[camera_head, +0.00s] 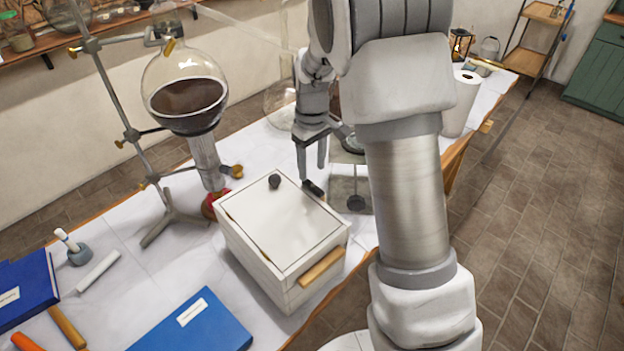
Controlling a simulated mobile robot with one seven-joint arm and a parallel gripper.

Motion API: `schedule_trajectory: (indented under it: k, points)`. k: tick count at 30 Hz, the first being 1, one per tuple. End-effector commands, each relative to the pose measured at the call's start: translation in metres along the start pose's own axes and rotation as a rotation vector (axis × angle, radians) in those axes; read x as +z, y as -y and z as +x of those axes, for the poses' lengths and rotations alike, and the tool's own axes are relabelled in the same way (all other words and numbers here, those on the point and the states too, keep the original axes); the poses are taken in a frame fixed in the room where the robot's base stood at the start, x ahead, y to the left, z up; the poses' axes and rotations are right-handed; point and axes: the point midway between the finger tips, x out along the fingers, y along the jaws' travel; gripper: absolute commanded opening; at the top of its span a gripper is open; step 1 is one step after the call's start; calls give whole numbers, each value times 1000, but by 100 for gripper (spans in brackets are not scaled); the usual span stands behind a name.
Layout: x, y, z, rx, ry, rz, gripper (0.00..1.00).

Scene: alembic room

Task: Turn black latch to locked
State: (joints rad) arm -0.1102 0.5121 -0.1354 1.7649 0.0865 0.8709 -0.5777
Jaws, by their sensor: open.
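A white wooden box (285,240) with a flat lid stands on the table, with a pale wooden handle on its near right side. A small black latch (313,188) shows at the lid's far right edge. I cannot tell whether a fingertip touches the latch.
A round flask of dark liquid (187,95) hangs on a metal stand left of the box. A blue book (195,325) lies in front. Glassware and a small stand (350,180) are close behind my gripper. A white paper roll (460,105) stands at the right.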

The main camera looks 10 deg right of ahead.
Motion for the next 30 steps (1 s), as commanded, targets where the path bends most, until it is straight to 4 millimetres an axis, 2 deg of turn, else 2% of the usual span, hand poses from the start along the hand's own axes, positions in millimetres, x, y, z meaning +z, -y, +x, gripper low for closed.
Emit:
schedule_trajectory:
  k: [3,9,20,23,30]
  points:
    - [1,0,23,-1,4,1,57]
    - [0,0,46,-1,1,1,57]
    - [0,0,51,1,-1,1,57]
    - [0,0,51,0,-1,1,43]
    - [0,0,51,0,-1,1,0]
